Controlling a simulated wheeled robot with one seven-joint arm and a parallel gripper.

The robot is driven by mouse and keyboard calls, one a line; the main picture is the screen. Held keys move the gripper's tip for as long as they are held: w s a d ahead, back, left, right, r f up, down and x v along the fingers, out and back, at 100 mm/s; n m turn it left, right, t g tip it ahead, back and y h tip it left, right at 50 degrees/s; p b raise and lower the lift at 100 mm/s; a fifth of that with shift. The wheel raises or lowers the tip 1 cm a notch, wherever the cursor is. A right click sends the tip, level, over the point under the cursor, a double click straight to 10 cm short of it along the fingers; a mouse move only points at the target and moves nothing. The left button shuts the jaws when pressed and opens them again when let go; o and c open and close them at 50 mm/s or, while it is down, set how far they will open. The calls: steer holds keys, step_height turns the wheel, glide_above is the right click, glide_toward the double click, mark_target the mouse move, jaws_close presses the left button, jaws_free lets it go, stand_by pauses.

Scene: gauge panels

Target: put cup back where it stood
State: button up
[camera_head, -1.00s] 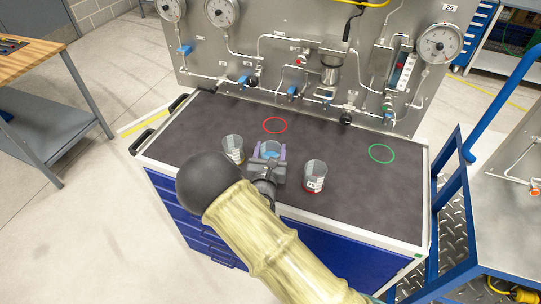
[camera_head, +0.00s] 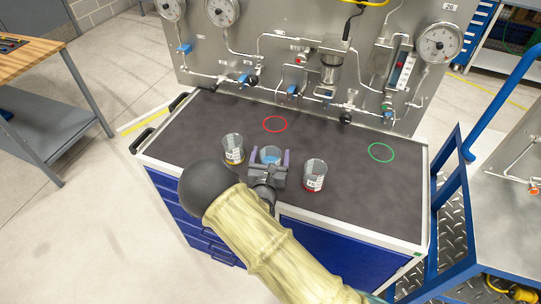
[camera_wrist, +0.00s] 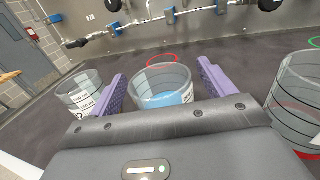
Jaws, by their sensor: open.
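A clear cup with blue liquid (camera_head: 269,155) stands on the dark cabinet top, between two other cups. My gripper (camera_head: 269,158) is open, with one purple finger on each side of this cup. In the wrist view the blue-liquid cup (camera_wrist: 165,86) shows between the spread fingers, with a gap at each side; its lower part is hidden behind the gripper body. A cup with yellow at its base (camera_head: 233,150) stands to the left. A cup with red at its base (camera_head: 314,175) stands to the right.
A red ring (camera_head: 275,124) and a green ring (camera_head: 381,152) are marked on the cabinet top (camera_head: 340,205), both empty. The gauge panel (camera_head: 290,60) with pipes and valves rises along the back edge. The top between the rings is clear.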

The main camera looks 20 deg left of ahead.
steer(key=shift+r, duration=0.2)
steer(key=shift+s+f, duration=0.15)
steer(key=shift+s, duration=0.15)
steer(key=s+b, duration=0.1)
steer(key=s, duration=0.2)
steer(key=s+d+b, duration=0.1)
steer(key=s, duration=0.3)
steer(key=s+d, duration=0.1)
steer(key=s, duration=0.3)
steer(key=shift+s+b, duration=0.15)
steer(key=shift+b, duration=0.25)
